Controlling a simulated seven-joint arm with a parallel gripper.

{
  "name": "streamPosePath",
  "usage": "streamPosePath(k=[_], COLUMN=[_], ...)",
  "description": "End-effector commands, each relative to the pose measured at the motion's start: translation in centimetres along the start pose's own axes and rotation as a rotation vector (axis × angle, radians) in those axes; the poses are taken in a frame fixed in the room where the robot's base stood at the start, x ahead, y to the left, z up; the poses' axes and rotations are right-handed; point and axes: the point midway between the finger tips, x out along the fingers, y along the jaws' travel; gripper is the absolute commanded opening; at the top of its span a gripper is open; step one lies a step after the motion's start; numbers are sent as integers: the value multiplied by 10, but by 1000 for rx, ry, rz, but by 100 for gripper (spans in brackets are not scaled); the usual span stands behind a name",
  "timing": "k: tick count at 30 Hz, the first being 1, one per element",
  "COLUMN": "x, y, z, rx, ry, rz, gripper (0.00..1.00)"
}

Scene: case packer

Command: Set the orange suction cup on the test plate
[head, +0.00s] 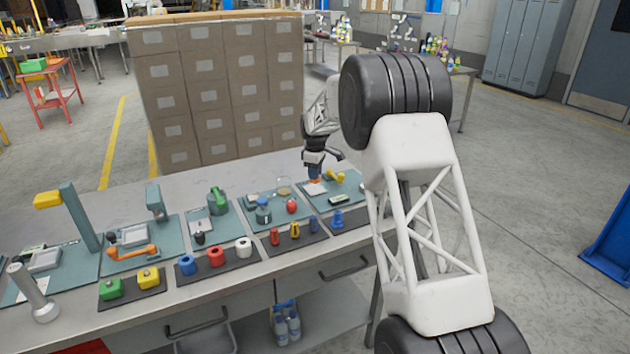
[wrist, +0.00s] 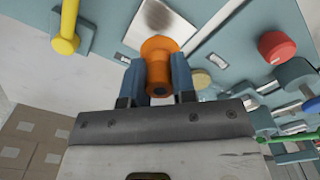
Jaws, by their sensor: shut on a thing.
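The orange suction cup (wrist: 160,48) is between the two blue fingers of my gripper (wrist: 158,75) in the wrist view, its wide flange past the fingertips. My gripper is shut on it. The test plate, a pale metal square with a dark smudge (wrist: 160,18), lies just beyond the cup, which overlaps its near edge in this view. In the head view my gripper (head: 314,178) is low over the far right teal mat, with a bit of the orange cup showing at the pale test plate (head: 313,189). I cannot tell whether cup and plate touch.
A yellow fitting (head: 335,175) stands on the same mat, right of the plate; it also shows in the wrist view (wrist: 66,40). A red knob (head: 291,206) and a glass dish (head: 284,187) are to the left. Stacked cardboard boxes (head: 215,90) stand behind the bench.

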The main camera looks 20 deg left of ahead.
Motion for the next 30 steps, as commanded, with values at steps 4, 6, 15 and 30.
streamPosePath(k=[4, 6, 15, 30], x=[-1, -1, 2, 35], y=[3, 3, 3, 3], z=[-2, -2, -2, -2], rx=[0, 0, 0, 0], ry=[0, 0, 0, 0], rz=[0, 0, 0, 1], gripper=[2, 2, 2, 2])
